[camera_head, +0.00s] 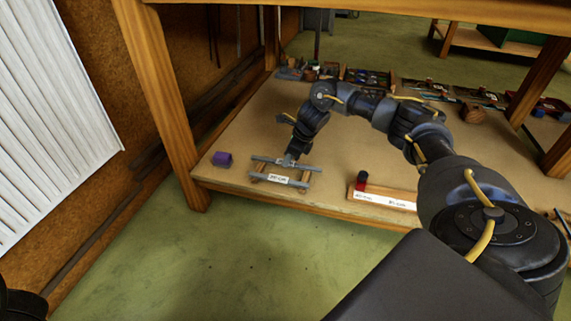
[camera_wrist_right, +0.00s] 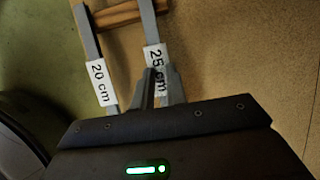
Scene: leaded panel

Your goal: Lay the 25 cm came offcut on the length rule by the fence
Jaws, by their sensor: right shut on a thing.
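The 25 cm came offcut is a grey bar with a white label (camera_wrist_right: 156,57) in the right wrist view; it is the rear bar (camera_head: 268,159) in the head view. My right gripper (camera_wrist_right: 158,87) is shut on it near one end of its label. In the head view the right gripper (camera_head: 291,161) points down over the bar. The 20 cm offcut (camera_head: 295,183) lies roughly parallel in front; it also shows in the wrist view (camera_wrist_right: 89,38). A white length rule (camera_head: 388,199) lies along a wooden strip at the right. My left gripper is out of view.
Wooden bearers (camera_head: 257,177) are under the offcuts; I cannot tell whether the held one touches them. A purple block (camera_head: 222,159) sits to the left. A dark red-and-black object (camera_head: 361,181) stands at the rule's left end. Trays and tools (camera_head: 370,78) line the back.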

